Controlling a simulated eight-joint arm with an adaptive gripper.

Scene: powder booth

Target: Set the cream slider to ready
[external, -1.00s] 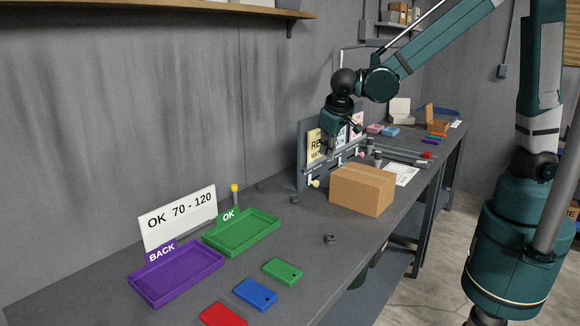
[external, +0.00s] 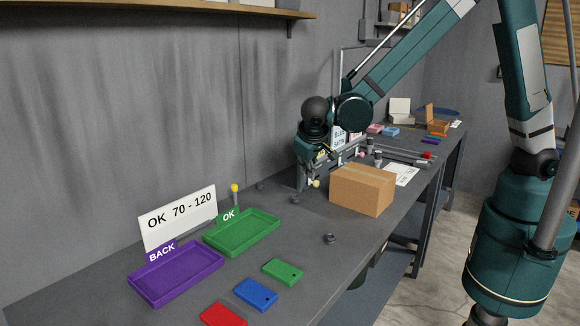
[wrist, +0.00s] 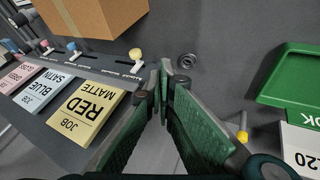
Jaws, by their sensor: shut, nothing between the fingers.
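The cream slider knob (wrist: 135,54) sits at the end of a slotted rail by the yellow RED MATTE card (wrist: 86,109). It also shows in the external view (external: 315,183), just below my gripper (external: 308,174). In the wrist view my gripper (wrist: 166,72) is shut and empty, its fingertips to the right of the cream knob with a gap in the picture. The small lettering along the slider is too small to read. In the external view my gripper hides most of the yellow card.
A cardboard box (external: 362,189) stands close in front of the sliders. A blue SATIN card (wrist: 41,90) and other knobs continue along the panel. A green tray (external: 241,233) and purple tray (external: 176,274) lie to the left. A grey round part (wrist: 187,61) lies near my fingertips.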

